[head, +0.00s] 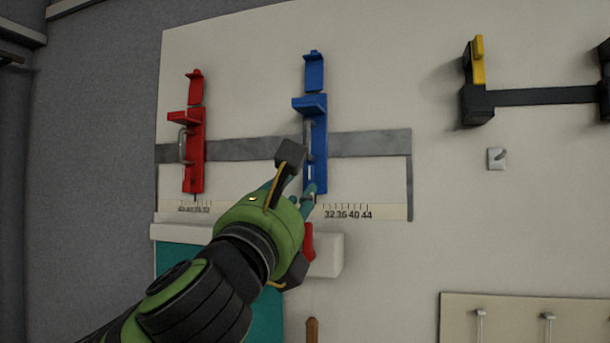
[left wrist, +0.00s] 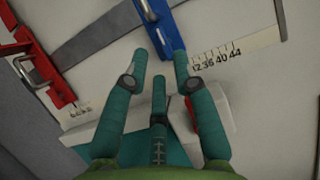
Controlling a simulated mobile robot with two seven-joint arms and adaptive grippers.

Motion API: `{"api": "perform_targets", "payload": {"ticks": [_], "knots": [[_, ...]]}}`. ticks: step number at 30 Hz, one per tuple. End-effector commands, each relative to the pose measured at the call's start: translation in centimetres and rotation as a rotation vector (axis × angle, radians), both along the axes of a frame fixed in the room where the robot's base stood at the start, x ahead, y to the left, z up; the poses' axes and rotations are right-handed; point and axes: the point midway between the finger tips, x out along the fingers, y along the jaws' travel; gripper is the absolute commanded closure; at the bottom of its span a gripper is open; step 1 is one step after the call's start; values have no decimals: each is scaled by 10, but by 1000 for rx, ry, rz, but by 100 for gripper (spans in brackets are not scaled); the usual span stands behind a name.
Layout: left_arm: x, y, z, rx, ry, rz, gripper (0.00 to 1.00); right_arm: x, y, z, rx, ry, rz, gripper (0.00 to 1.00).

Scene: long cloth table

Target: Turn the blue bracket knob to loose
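The blue bracket (head: 314,110) is mounted upright on the wall panel across a grey metal strip, with a grey handle on its left side. In the left wrist view the bracket (left wrist: 168,25) enters from the top. My left gripper (head: 312,193) is at the bracket's lower end and hides part of it. In the left wrist view its teal fingers (left wrist: 161,60) are spread, with the bracket's lower end near the tips; I cannot tell whether they touch. I cannot clearly make out the knob.
A similar red bracket (head: 194,140) is left of the blue one. A number scale (head: 350,212) runs below the strip. A white ledge (head: 328,258) and a teal panel (head: 268,318) are below. A black bar (head: 540,96) with a yellow part is at right.

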Motion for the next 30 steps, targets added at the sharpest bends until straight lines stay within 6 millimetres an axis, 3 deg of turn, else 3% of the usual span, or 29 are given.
{"api": "perform_targets", "payload": {"ticks": [1,7,20,22,23,30], "knots": [[9,-3,8,-1,7,1,73,-1,0,13,0,2,0,59],[34,-11,19,-4,5,-1,73,-4,0,32,0,6,0,59],[45,-15,19,-3,3,-2,73,-4,0,37,0,5,0,59],[45,-15,19,-3,3,-2,97,-4,0,37,0,5,0,59],[45,-15,19,-3,3,-2,100,-4,0,37,0,5,0,59],[45,-15,19,-7,4,-1,100,-3,0,36,0,5,0,59]]}}
